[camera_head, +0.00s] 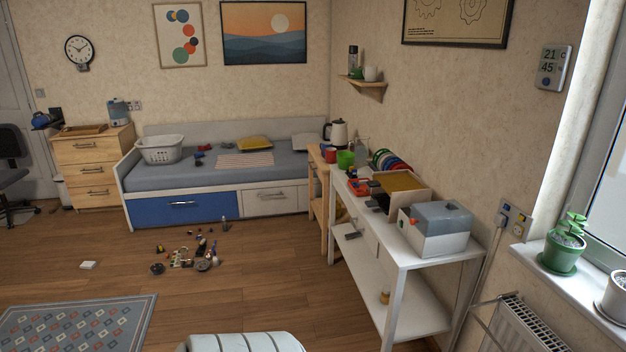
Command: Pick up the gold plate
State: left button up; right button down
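I cannot make out a gold plate for certain. A flat gold-yellow square surface (402,181) lies on top of a pale box-like object on the white table (440,255) at right; I cannot tell whether it is a plate. Behind it on the same table, several round coloured plate-like discs (388,160) stand on edge, with green, red and blue showing; no gold one can be told among them. Neither of my grippers shows in this view.
A grey-lidded white box (436,238) stands at the table's near end. A radiator (520,325) and a windowsill with plants are at right. Several small items (190,255) lie on the floor before the bed (226,177). Wooden floor between them and the table is clear.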

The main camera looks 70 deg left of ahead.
aim_at(394, 182)
jog(key=u, duration=1.75)
jog(key=z, duration=3.95)
jog(key=u, duration=3.95)
